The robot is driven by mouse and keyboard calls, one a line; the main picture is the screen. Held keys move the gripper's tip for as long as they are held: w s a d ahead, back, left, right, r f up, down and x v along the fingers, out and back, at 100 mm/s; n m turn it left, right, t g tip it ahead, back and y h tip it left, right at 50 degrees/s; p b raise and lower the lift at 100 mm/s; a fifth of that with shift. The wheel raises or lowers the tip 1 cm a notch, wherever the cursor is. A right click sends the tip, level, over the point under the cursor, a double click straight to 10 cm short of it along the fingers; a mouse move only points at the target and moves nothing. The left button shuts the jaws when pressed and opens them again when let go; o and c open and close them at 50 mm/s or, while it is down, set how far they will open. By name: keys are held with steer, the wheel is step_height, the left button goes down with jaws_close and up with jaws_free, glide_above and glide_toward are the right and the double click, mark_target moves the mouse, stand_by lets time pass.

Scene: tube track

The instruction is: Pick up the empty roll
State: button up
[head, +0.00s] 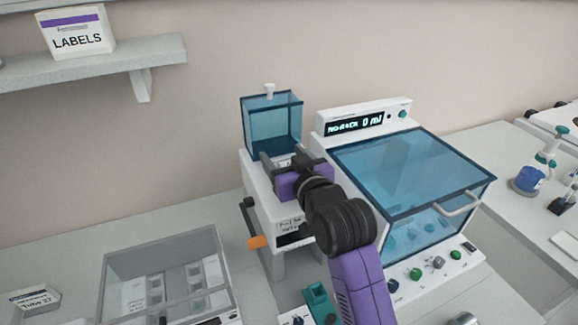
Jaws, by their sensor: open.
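My gripper (283,161) is at the white label machine (262,205), just in front of its blue see-through cover (272,122). Its two dark fingers are apart and point towards the machine's top. A small pale patch shows between the fingers; I cannot tell whether it is the empty roll or part of the machine. No roll can be clearly made out, and my gripper and arm hide part of the machine's top. A white box marked LABELS (77,36) with a purple band stands on the wall shelf (95,65) at the upper left.
A device with a blue lid (415,170) and a display stands close on the right. An orange-handled crank (257,242) sticks out at the machine's left. A clear-lidded case (165,258) and a Tube 27 sign (35,300) are at the lower left. Bottles (528,178) stand far right.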

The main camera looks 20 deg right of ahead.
steer(key=c, duration=1.4)
